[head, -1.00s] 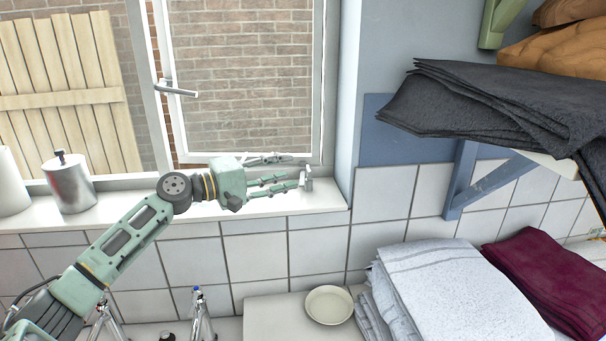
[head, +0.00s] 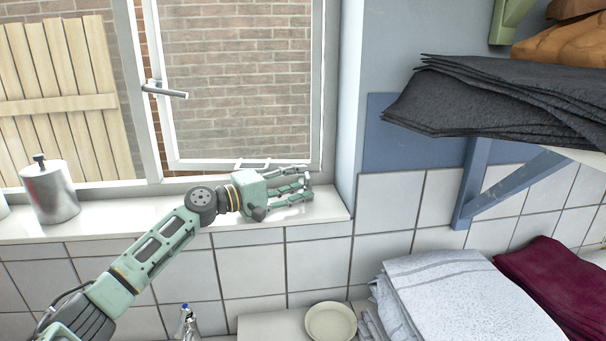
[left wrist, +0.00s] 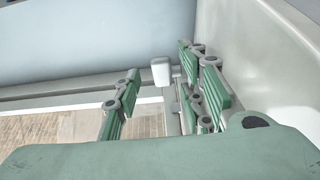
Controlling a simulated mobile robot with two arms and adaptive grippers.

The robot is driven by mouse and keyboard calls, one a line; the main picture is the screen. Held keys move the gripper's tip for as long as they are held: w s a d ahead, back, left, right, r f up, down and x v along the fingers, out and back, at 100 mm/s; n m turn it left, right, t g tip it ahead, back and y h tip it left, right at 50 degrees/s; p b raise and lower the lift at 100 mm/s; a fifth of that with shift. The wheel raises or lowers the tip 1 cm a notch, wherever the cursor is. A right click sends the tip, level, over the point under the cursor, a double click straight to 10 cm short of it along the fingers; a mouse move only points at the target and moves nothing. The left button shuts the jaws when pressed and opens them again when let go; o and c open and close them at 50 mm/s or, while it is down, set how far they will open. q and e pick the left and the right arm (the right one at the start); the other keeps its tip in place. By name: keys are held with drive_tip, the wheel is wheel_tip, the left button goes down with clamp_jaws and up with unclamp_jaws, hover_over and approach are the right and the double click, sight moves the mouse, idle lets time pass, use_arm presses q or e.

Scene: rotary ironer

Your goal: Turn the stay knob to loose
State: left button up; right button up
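The stay knob (left wrist: 160,71) shows in the left wrist view as a small pale block on the window stay, a metal bar (left wrist: 75,101) along the frame. My left gripper (head: 305,184) reaches over the right end of the sill in the head view, where its fingers mostly hide the knob. In the left wrist view my left gripper (left wrist: 160,88) is open, with one finger left of the knob and the others to its right. A gap shows on the left side; contact on the right side cannot be told. My right gripper is out of view.
The window sash (head: 245,163) with its handle (head: 166,91) stands behind the hand. A metal canister (head: 50,194) is on the sill's left. The wall (head: 349,100) rises close to the right. Below are a plate (head: 330,322) and folded towels (head: 450,295).

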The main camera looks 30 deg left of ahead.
use_arm(q)
drive_tip(key=shift+x, duration=1)
drive_tip(key=shift+a+f, duration=0.15)
drive_tip(key=shift+c, duration=0.3)
clamp_jaws()
